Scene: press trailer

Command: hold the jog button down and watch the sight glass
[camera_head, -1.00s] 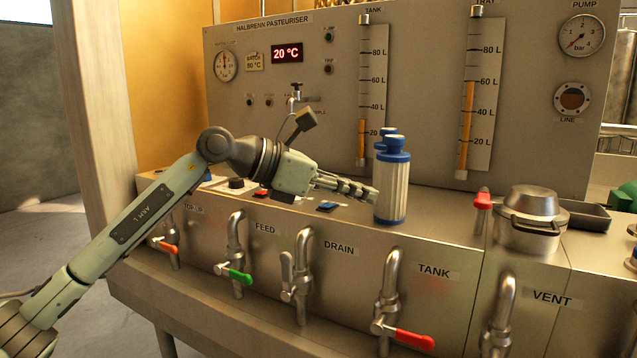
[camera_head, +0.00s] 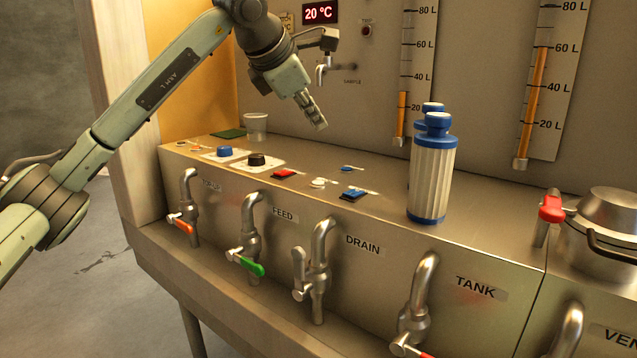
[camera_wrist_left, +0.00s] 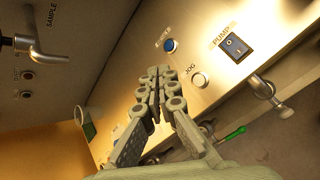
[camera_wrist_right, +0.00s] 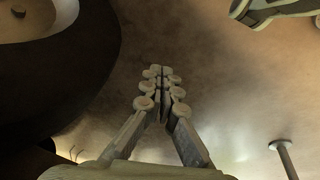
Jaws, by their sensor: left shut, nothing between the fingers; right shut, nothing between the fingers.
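The jog button (camera_head: 318,183) is a small white button on the steel deck. In the left wrist view the white button (camera_wrist_left: 200,79) sits beside the word JOG, uncovered. My left gripper (camera_head: 320,125) is shut and empty, above the deck and apart from the button. Its closed fingers (camera_wrist_left: 160,78) show in the left wrist view. A level tube (camera_head: 401,115) with orange fill to nearly 30 L stands on the panel; a second tube (camera_head: 533,100) is filled to about 60 L. I cannot tell which is the sight glass. My right gripper (camera_wrist_right: 161,75) is shut and empty.
The blue pump rocker (camera_head: 353,195), a red switch (camera_head: 284,174) and a small blue button (camera_head: 347,169) surround the jog button. A ribbed blue-capped canister (camera_head: 432,175) stands to the right. A sample tap (camera_head: 322,72) juts out behind my left gripper.

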